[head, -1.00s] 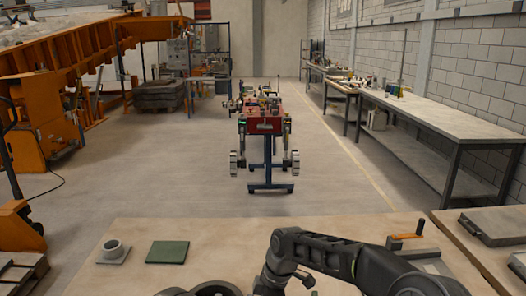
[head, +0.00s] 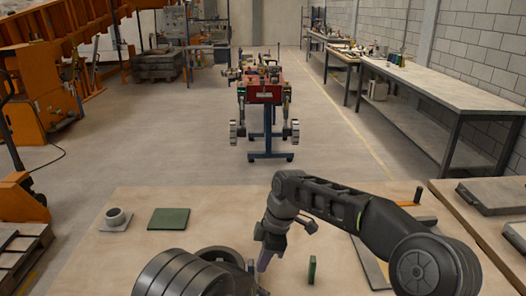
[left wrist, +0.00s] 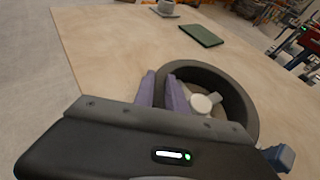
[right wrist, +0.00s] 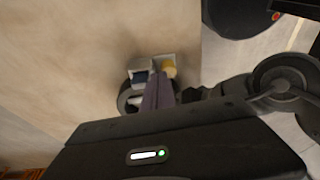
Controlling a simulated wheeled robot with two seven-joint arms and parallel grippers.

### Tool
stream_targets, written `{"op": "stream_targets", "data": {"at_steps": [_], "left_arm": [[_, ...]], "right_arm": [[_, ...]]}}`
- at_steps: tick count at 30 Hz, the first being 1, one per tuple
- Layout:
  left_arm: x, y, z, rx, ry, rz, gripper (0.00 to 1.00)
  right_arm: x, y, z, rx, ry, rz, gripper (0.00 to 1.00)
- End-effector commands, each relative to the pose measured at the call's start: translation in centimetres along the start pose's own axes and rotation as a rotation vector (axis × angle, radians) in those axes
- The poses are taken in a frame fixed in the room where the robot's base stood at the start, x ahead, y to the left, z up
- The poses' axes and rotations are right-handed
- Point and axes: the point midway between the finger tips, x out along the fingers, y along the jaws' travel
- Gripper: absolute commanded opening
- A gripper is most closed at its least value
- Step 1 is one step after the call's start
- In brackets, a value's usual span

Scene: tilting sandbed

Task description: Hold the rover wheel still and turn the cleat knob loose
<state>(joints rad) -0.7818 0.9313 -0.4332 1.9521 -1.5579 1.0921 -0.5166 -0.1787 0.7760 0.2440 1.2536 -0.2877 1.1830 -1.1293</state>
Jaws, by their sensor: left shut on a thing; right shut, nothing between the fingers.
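The rover wheel shows in the left wrist view as a dark open ring (left wrist: 246,100) with a pale round hub (left wrist: 200,103) inside. My left gripper (left wrist: 161,80) is shut on its rim, one purple finger outside and one inside. In the right wrist view part of the dark wheel (right wrist: 124,98) shows behind the fingers, beside a small grey block with a yellow round part (right wrist: 168,66); I cannot tell if this is the cleat knob. My right gripper (right wrist: 159,78) is shut and empty, its tips close in front of these parts. It also points down in the head view (head: 265,260).
A green block (head: 312,268) stands on the table right of my right gripper. A green pad (head: 169,219) and a grey cup on a plate (head: 116,218) lie at the back left. An orange-handled panel (head: 417,197) is at the right. The table's middle back is clear.

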Motion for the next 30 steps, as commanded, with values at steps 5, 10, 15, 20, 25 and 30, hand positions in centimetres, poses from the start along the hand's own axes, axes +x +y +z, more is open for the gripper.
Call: {"op": "stream_targets", "data": {"at_steps": [5, 10, 15, 20, 25, 30], "left_arm": [[0.1, 0.1, 0.0, 0.001, 0.000, 0.004, 0.00], [0.1, 0.1, 0.0, 0.000, 0.000, 0.004, 0.00], [0.1, 0.1, 0.0, 0.000, 0.000, 0.004, 0.00], [0.1, 0.1, 0.0, 0.000, 0.000, 0.003, 0.00], [0.1, 0.1, 0.0, 0.000, 0.000, 0.003, 0.00], [0.1, 0.1, 0.0, 0.000, 0.000, 0.002, 0.00]], "right_arm": [[-0.1, 0.0, 0.0, 0.000, 0.000, 0.000, 0.00], [-0.2, -0.2, -0.1, -0.001, -0.001, 0.000, 0.00], [-0.9, -2.1, -0.5, -0.003, -0.002, 0.001, 0.00], [-1.0, -2.7, -0.5, 0.000, -0.001, 0.000, 0.00], [-0.9, -2.7, -0.5, 0.000, -0.001, 0.000, 0.00], [-0.5, -2.7, -0.4, 0.000, -0.002, -0.001, 0.00]]}}
